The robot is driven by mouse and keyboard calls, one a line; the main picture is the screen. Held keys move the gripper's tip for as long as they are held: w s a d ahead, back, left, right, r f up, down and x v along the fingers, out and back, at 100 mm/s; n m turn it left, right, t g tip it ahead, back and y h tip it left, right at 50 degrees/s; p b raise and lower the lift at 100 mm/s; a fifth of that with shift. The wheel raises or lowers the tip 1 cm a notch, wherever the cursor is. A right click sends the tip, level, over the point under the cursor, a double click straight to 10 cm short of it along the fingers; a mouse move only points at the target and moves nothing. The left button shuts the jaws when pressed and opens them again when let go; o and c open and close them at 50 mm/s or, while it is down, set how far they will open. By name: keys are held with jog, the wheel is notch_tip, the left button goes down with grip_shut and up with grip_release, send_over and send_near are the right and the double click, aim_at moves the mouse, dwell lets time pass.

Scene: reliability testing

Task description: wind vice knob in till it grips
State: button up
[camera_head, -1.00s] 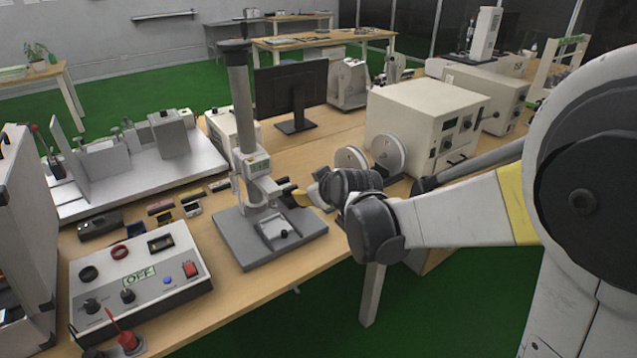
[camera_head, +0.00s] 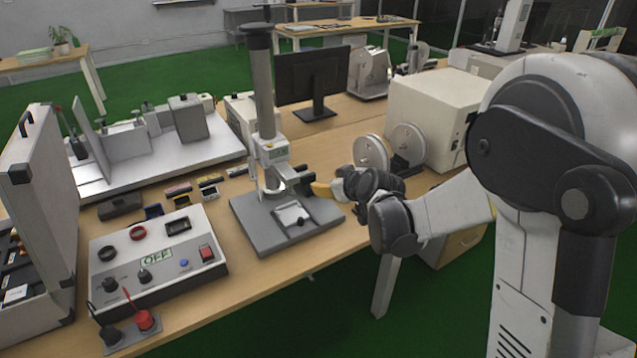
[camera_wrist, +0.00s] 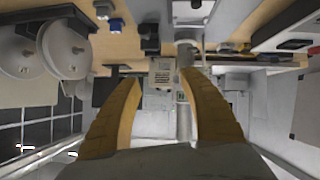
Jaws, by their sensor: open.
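A grey test stand (camera_head: 265,110) with a tall column stands on a flat grey base (camera_head: 262,236) near the table's front edge. A small pale vice-like fixture (camera_head: 292,214) sits on that base. A dark part (camera_head: 298,178) sticks out from the stand toward my gripper; I cannot tell whether it is the vice knob. My gripper (camera_head: 316,189) has yellow fingers and is just right of the stand. In the wrist view my gripper (camera_wrist: 160,82) is open, with nothing visibly held between its fingers. The stand's column (camera_wrist: 185,115) shows beyond them.
A control box (camera_head: 160,250) marked OFF lies left of the stand. Behind are a monitor (camera_head: 312,82) and a white metal fixture (camera_head: 150,150). Two round discs (camera_head: 372,155) and a large cream box (camera_head: 430,110) stand right. The table front edge is close below my arm.

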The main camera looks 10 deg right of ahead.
jog(key=shift+t+y, duration=0.7)
jog(key=shift+t, duration=0.1)
jog(key=w+d+f, duration=0.1)
jog(key=w+f, duration=0.1)
jog(key=f, duration=0.1)
jog(key=w+f, duration=0.2)
jog(key=f, duration=0.2)
jog(key=w+d+f+b, duration=0.1)
jog(key=w+f, duration=0.1)
jog(key=f, duration=0.1)
jog(key=shift+d+f, duration=0.35)
jog(key=b+x, duration=0.3)
jog(key=x, duration=0.6)
jog(key=shift+f, duration=0.25)
jog(key=shift+b+x, duration=0.35)
jog(key=shift+x, duration=0.4)
jog(key=shift+r, duration=0.1)
grip_shut()
